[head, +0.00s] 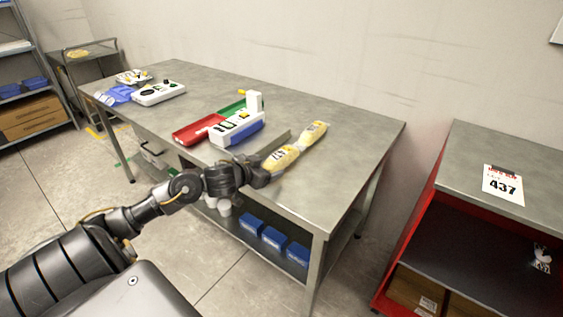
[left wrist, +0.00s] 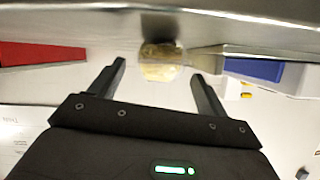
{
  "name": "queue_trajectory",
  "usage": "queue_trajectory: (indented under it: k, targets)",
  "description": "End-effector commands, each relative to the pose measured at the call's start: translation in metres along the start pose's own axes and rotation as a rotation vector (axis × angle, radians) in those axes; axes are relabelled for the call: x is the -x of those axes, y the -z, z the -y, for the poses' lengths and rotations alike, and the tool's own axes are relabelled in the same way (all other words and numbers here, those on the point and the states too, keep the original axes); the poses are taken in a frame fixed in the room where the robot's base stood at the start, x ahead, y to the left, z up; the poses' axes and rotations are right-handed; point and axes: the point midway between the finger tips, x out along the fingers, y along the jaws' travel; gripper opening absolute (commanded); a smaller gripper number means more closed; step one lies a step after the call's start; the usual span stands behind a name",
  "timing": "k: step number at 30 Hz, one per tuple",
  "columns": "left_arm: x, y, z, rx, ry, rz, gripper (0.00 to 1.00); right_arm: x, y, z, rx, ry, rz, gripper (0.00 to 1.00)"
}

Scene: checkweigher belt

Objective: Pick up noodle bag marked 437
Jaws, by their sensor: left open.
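A yellow noodle bag (head: 281,158) with dark print that looks like 437 lies near the front edge of the grey metal table. A second yellow bag (head: 313,133) lies just behind it, towards the right. My left gripper (head: 265,174) is at the table's front edge, close to the nearer bag and partly overlapping it in the head view. In the left wrist view the open fingers (left wrist: 158,72) point at a yellow bag (left wrist: 160,64), which appears between and beyond the fingertips. I cannot tell whether they touch it. My right gripper is not in view.
On the table (head: 350,125) stand a white and blue device (head: 237,130), a red tray (head: 197,130) and a green tray (head: 229,109). Blue bins (head: 272,238) sit on its lower shelf. A red-framed bench at right bears a 437 sign (head: 503,186). The table's right part is clear.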

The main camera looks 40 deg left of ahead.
Motion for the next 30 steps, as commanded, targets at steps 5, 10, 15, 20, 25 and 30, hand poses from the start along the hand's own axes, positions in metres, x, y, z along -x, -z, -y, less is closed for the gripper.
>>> queue_trajectory:
  k: [5,10,15,20,25,30]
  targets:
    - [-0.028,-0.004,-0.001,0.004,0.002,-0.002,0.76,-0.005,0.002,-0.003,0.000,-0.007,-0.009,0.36]
    - [-0.036,-0.004,-0.001,0.000,0.000,-0.001,0.76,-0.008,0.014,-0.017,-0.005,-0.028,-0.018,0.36]
    - [-0.035,-0.003,-0.001,0.000,0.001,0.000,0.76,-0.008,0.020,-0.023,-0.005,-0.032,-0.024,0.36]
    - [-0.035,-0.003,-0.001,0.000,0.000,0.000,0.57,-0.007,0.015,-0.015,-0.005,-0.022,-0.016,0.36]
    - [-0.035,-0.003,-0.001,0.000,0.000,0.000,0.34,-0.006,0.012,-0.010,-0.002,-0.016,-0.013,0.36]
    - [-0.035,-0.001,-0.001,0.001,0.001,-0.003,0.20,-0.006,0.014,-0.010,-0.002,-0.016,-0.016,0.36]
